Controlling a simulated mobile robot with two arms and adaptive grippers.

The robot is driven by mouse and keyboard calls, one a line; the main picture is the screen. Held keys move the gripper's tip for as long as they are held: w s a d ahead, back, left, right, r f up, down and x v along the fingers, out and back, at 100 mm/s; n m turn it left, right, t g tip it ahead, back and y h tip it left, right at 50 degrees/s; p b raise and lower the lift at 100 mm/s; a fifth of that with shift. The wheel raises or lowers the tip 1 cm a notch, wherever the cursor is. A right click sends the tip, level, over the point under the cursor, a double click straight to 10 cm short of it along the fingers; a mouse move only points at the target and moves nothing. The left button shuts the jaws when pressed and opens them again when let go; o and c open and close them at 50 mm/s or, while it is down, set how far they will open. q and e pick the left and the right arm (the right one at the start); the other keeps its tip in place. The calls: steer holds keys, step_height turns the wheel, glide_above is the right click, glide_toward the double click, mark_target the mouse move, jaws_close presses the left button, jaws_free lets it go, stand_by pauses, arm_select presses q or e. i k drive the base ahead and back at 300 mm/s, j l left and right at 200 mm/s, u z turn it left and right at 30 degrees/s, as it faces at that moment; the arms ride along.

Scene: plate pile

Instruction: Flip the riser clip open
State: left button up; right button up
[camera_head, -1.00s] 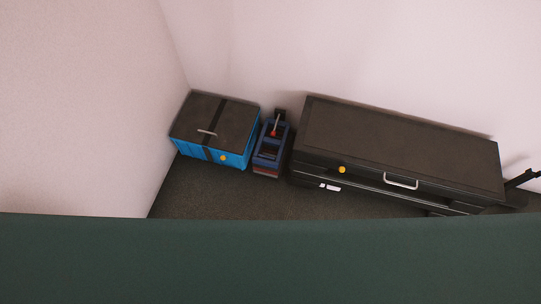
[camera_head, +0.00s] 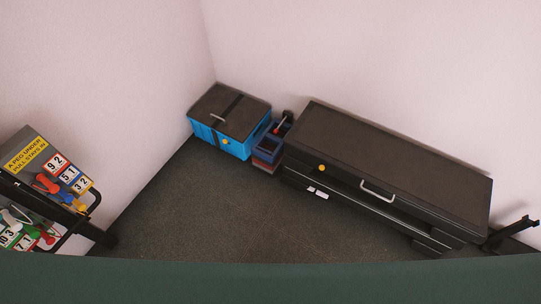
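I cannot make out a riser clip in this view. Neither of my grippers is in view.
A rack (camera_head: 45,190) with numbered cards, coloured handles and a yellow sign stands at the left. A blue, dark-lidded box (camera_head: 232,143) sits in the corner beside a blue-red caddy (camera_head: 269,150) and a long black cabinet (camera_head: 385,165). The floor (camera_head: 215,215) between is clear; a green surface (camera_head: 270,282) crosses the bottom.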

mark_target(276, 131)
steer(key=i+l, duration=0.1)
steer(key=i, duration=0.65)
steer(key=i+l, duration=0.1)
steer(key=i, duration=0.65)
steer(key=j+z, duration=0.2)
